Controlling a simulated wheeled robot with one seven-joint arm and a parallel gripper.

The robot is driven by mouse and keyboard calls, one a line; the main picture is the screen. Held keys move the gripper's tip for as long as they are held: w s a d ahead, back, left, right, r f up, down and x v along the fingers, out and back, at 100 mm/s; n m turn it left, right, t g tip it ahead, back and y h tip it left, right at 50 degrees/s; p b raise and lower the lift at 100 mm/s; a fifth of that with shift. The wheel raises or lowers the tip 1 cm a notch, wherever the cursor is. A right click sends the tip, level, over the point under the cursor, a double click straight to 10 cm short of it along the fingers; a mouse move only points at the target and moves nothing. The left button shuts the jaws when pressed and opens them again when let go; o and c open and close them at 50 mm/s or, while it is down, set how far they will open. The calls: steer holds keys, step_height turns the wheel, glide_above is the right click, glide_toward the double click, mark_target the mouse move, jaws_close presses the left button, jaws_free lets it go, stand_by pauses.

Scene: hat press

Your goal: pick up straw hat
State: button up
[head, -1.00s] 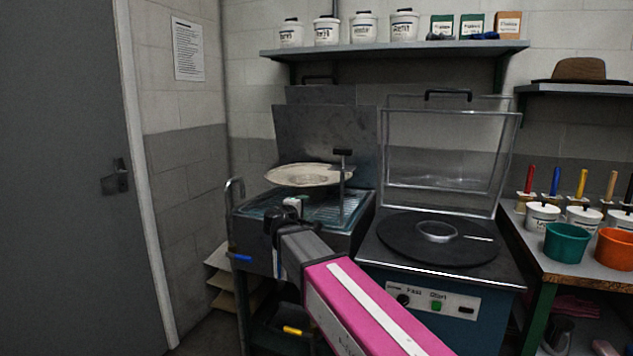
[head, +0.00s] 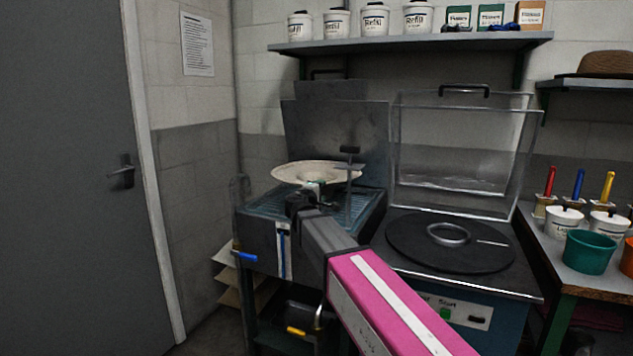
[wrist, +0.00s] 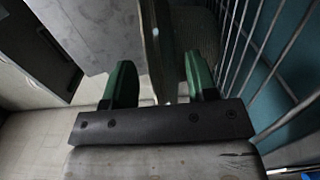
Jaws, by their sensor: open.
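The straw hat (head: 322,174), a pale cream piece with a wide brim, sits above the slatted top of the left machine (head: 265,203) in the head view. My gripper (head: 313,186) is at the hat's near edge, overlapping the brim in that view. In the wrist view my gripper (wrist: 160,82) is open, its two green fingers apart. A thin edge-on shape (wrist: 155,45), probably the hat's brim, runs into the gap between them. I cannot tell whether either finger touches it. My arm hides part of the machine's front.
A black post with a handle (head: 349,165) stands at the hat's right side. Right of it is a press with a round black plate (head: 405,240) and a raised clear lid (head: 460,150). A brown hat (head: 606,64) lies on the right shelf.

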mark_target(324, 187)
steer(key=x, duration=0.4)
steer(key=shift+w+a, duration=0.1)
steer(key=shift+w, duration=0.25)
jaws_close()
steer(key=shift+r, duration=0.2)
